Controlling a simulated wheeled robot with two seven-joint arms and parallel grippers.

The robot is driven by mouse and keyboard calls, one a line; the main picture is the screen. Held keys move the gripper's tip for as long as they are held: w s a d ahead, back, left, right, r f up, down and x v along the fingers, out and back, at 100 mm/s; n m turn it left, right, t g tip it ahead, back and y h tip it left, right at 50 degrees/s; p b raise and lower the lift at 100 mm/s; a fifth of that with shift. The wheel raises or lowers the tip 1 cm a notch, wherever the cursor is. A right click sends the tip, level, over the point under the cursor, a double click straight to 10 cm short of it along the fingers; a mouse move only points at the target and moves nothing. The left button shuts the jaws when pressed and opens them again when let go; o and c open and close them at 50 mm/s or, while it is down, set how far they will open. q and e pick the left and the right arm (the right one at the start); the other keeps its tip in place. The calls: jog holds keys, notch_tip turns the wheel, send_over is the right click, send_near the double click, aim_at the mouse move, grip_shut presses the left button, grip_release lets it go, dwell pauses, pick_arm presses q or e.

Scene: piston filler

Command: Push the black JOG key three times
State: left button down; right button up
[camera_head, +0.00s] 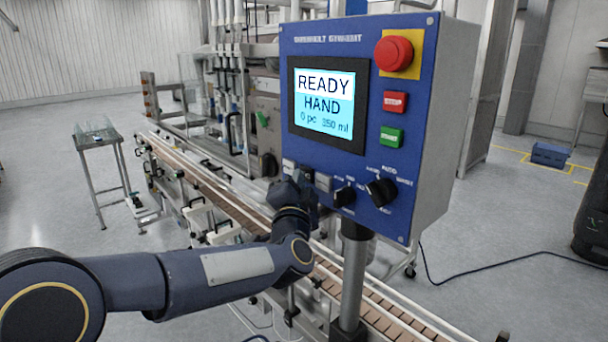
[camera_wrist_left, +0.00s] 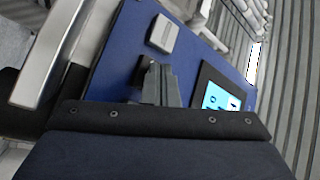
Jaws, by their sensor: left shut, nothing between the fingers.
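My left gripper (camera_head: 304,182) is shut and empty at the panel's lower left, below the screen. In the wrist view its grey fingers (camera_wrist_left: 160,84) point at the panel. A dark piece (camera_wrist_left: 146,72) shows beside the fingertips; it may be the black JOG key, mostly hidden by them. I cannot tell whether they touch it. In the head view the gripper covers that spot, between two pale keys (camera_head: 289,167) (camera_head: 323,182).
Black selector knobs (camera_head: 381,191) sit right of the gripper. A red emergency button (camera_head: 394,54), a red key (camera_head: 395,102) and a green key (camera_head: 391,137) are higher up. The conveyor (camera_head: 225,199) runs below and behind the panel. Open floor lies at the left.

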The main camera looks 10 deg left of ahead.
dwell(0.5)
pick_arm(q)
jog(key=shift+s+a, duration=0.45)
jog(key=shift+s, duration=0.15)
pick_arm(e)
jog(key=shift+f, duration=0.1)
pick_arm(q)
jog(key=shift+s+a+b, duration=0.2)
jog(key=shift+s+a, duration=0.6)
jog(key=shift+s, duration=0.2)
jog(key=shift+s+a+b, duration=0.15)
jog(key=shift+s+a, duration=0.6)
jog(key=shift+s, duration=0.25)
pick_arm(e)
jog(key=shift+f, duration=0.25)
dwell(0.8)
